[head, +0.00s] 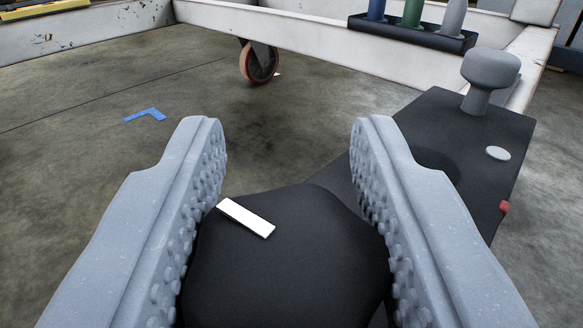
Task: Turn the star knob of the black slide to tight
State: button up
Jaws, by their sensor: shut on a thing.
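The black star knob (290,275) is at the bottom middle of the head view, with a white mark (246,217) on its top that slants down to the right. My gripper (288,150) is around the knob, one grey studded finger on each side, and is shut on it. The fingertips reach past the knob's far edge. The black slide (440,135) runs from beneath the knob toward the upper right. The right finger hides part of it. The near part of the knob is cut off by the frame.
On the slide stand a grey mushroom-shaped knob (490,72), a pale round button (498,153) and a small red piece (504,207). Behind are a white frame (330,45), a caster wheel (259,62) and a black holder (400,33) with coloured cylinders. Blue tape (146,114) marks the open floor.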

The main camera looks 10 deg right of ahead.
jog(key=shift+a+r+h, duration=0.1)
jog(key=shift+a+h, duration=0.1)
jog(key=shift+h, duration=0.1)
jog(key=o, duration=1)
jog(key=p+v, duration=0.3)
jog(key=v, duration=1)
jog(key=shift+s, duration=0.35)
